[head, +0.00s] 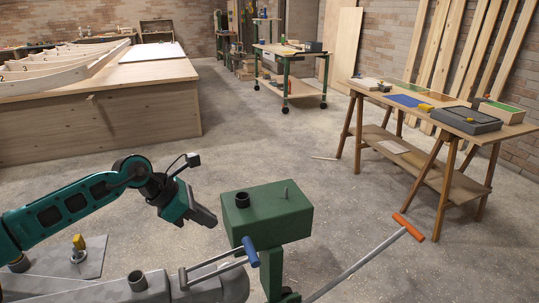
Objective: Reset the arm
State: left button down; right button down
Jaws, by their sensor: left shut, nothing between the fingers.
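My left arm comes in from the left, teal and black. Its gripper (205,215) is shut and empty, held above the grey metal parts at lower left, just left of a green metal box (270,212). From this view I cannot tell how far apart the gripper and the box are. My right gripper is not in view.
A grey bar with an orange grip (408,227) reaches out to the right, and a blue-ended handle (249,245) is in front of the box. A wooden workbench (470,190) with tools stands at right, a large wooden platform (100,118) at left, and a green wheeled cart (288,88) behind. The concrete floor between is mostly open.

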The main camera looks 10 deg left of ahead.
pick_arm(q)
jog(key=s+d+r+n+t+h+p, duration=0.1)
jog(key=s+d+n+t+h+p, duration=0.2)
jog(key=d+n, duration=0.55)
jog(key=s+d+r+n+t+h, duration=0.1)
jog(key=s+d+n+t+h, duration=0.35)
jog(key=d+n, duration=0.45)
jog(key=s+a+f+n+y+p, duration=0.1)
jog(key=s+a+f+n+y, duration=0.4)
jog(key=n, duration=0.8)
jog(key=s+a+f+n+y+p, duration=0.1)
jog(key=s+a+f+n+y, duration=0.4)
jog(key=s+f+n, duration=0.5)
jog(key=n+g+y, duration=0.1)
jog(key=n+y, duration=0.1)
jog(key=n, duration=0.2)
jog(key=shift+a+f, duration=0.3)
jog(key=shift+a, duration=0.1)
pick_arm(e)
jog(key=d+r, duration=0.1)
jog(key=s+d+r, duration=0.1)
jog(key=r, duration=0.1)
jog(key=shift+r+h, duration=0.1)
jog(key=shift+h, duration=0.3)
pick_arm(q)
jog(key=shift+n, duration=0.25)
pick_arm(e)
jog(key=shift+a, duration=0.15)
